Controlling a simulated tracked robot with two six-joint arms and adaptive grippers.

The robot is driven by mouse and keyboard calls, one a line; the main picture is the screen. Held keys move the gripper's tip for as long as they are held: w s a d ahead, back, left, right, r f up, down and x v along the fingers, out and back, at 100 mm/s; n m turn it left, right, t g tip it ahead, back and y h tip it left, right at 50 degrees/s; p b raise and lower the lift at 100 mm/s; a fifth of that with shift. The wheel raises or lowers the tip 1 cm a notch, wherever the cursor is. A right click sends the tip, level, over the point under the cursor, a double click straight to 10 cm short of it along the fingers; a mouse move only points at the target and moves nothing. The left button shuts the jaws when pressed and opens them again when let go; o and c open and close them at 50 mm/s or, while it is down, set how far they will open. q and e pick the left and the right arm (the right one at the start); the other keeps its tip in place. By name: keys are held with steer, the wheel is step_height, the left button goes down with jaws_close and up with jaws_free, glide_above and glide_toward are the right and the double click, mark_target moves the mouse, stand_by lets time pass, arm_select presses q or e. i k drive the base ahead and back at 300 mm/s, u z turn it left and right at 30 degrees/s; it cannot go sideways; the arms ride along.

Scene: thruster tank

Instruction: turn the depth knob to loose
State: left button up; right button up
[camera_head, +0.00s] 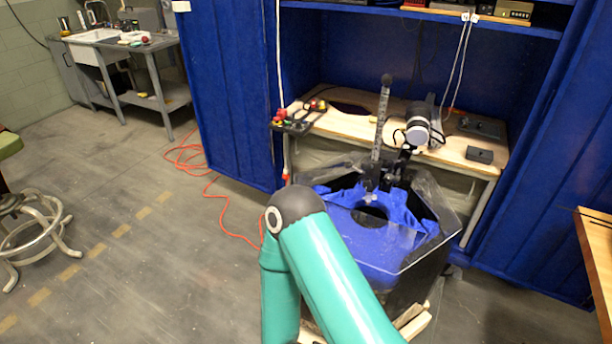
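The tank (440,262) is a dark, many-sided vessel with clear upper panels and blue material (345,196) around a round dark opening. An upright marked rod (380,125) rises from a black bracket (378,178) at its back. A white and black cylinder (417,125) sits just right of the rod. I cannot make out the depth knob or its setting; small fittings by the rod are too small to tell apart. One green arm of mine bends in front of the tank, covering its lower left. Neither gripper shows in the head view.
A wooden table edge (597,250) is at right.

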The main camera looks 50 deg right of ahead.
mark_target(366, 185)
steer(key=u, duration=0.5)
steer(key=k, duration=1.65)
steer(key=z, duration=1.5)
steer(key=i, duration=1.35)
steer(key=z, duration=0.1)
